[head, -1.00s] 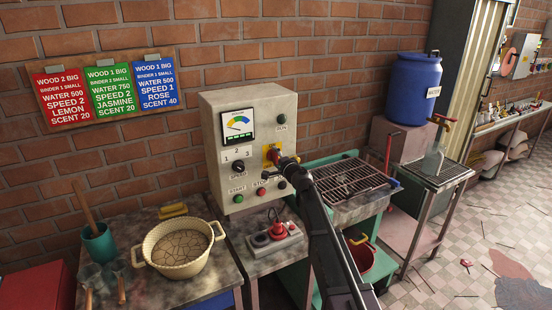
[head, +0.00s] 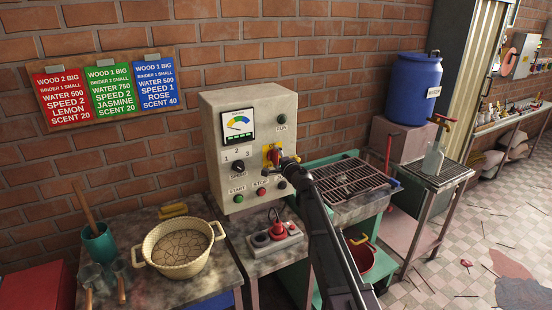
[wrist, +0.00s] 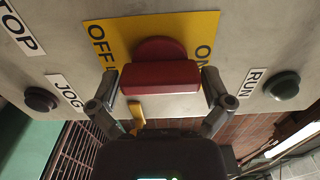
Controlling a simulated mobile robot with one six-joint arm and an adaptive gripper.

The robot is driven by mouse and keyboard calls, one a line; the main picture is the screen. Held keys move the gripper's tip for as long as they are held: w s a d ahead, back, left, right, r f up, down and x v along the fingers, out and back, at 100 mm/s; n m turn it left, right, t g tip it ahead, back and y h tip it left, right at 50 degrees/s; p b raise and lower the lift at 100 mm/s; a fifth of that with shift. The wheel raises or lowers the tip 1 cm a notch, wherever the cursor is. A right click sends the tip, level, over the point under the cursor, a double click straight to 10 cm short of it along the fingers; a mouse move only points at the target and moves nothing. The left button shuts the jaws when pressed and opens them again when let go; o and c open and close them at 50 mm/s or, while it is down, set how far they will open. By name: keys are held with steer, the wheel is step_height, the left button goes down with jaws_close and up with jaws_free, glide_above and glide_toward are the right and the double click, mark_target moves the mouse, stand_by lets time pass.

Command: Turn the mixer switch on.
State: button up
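The mixer switch is a red rotary handle (head: 274,154) on a yellow plate, on the front of the grey control box (head: 226,103). In the wrist view the red handle (wrist: 160,78) lies across the picture, with OFF at left and ON partly hidden at right. Its long axis runs up and down the panel. My gripper (wrist: 161,84) has its fingers spread, one beside each end of the handle. They are very close to it; I cannot tell whether they touch. My gripper also shows in the head view (head: 286,160), just right of the switch.
A dark JOG button (wrist: 41,99) and a dark RUN button (wrist: 283,86) flank the switch in the wrist view. A red STOP button (head: 262,192) and a green START button (head: 238,198) sit below. A metal grille (head: 350,181) stands right of the box.

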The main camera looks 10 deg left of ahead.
steer(key=shift+s+d, duration=0.1)
steer(key=v, duration=1.1)
steer(key=shift+s+d, duration=0.25)
steer(key=shift+s, duration=0.05)
steer(key=s+d+f+n+g+h, duration=0.1)
steer(key=s+d+f+n+g, duration=0.2)
steer(key=s+f+n+g, duration=0.4)
steer(key=s+d+f+n+g+h, duration=0.1)
steer(key=s+d+f+n+g, duration=0.15)
steer(key=s+f, duration=0.55)
steer(key=s+d+f+n+g+h, duration=0.1)
steer(key=s+d+g+h, duration=0.1)
steer(key=s+d+h, duration=0.2)
steer(key=s+d+f+n+g+h, duration=0.1)
steer(key=s+d+f+g+h, duration=0.1)
steer(key=s+d, duration=0.9)
steer(key=shift+s+d+f+g+h, duration=0.3)
steer(key=shift+s+g+h, duration=0.45)
steer(key=shift+s+h, duration=0.35)
